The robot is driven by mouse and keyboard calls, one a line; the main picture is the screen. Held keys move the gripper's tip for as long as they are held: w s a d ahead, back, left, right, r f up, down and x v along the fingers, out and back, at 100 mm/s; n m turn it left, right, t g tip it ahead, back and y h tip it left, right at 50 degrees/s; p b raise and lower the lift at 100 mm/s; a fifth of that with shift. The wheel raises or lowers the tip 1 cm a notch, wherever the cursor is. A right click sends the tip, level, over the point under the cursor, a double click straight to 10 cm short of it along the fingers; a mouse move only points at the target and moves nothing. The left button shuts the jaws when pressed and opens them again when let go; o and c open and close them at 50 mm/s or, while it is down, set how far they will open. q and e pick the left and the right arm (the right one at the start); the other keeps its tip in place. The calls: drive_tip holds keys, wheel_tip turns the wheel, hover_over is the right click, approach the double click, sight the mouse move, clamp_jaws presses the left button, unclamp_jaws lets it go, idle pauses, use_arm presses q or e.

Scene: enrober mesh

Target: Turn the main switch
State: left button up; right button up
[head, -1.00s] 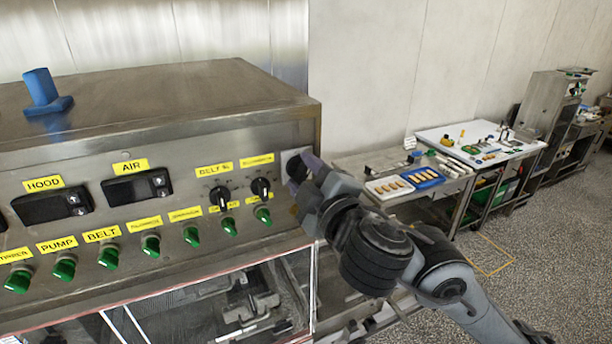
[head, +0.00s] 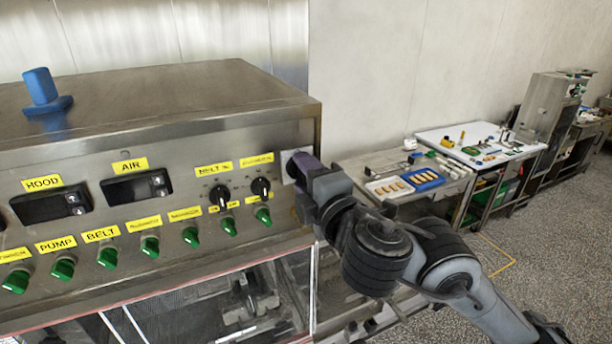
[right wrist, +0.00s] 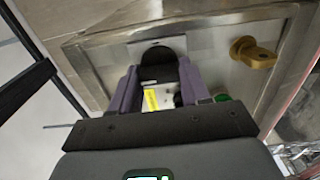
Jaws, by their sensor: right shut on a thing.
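The main switch appears to be the black round knob (right wrist: 158,64) on a light square plate; the plate (head: 288,158) shows at the right end of the steel control panel (head: 150,190). The knob is mostly hidden by my gripper in the head view. My right gripper (head: 301,168) is at the panel face there. In the right wrist view its two purple-grey fingers (right wrist: 158,82) are on either side of the knob, shut on it. The knob's turned position cannot be read clearly. My left gripper is not in view.
Two black belt dials (head: 240,190) sit just left of the switch, above a row of green knobs (head: 150,246). A brass-coloured knob (right wrist: 253,52) shows beside the switch in the wrist view. A blue object (head: 42,90) stands on the cabinet top. Tables with trays (head: 405,184) stand at right.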

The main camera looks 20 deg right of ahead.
drive_tip(key=o, duration=1)
drive_tip(key=shift+s, duration=0.1)
drive_tip(key=s+p, duration=0.1)
drive_tip(key=s, duration=0.2)
drive_tip(key=s+p, duration=0.2)
drive_tip(key=s, duration=0.2)
drive_tip(key=s+p, duration=0.2)
drive_tip(key=s, duration=0.1)
drive_tip(key=shift+s+d, duration=0.25)
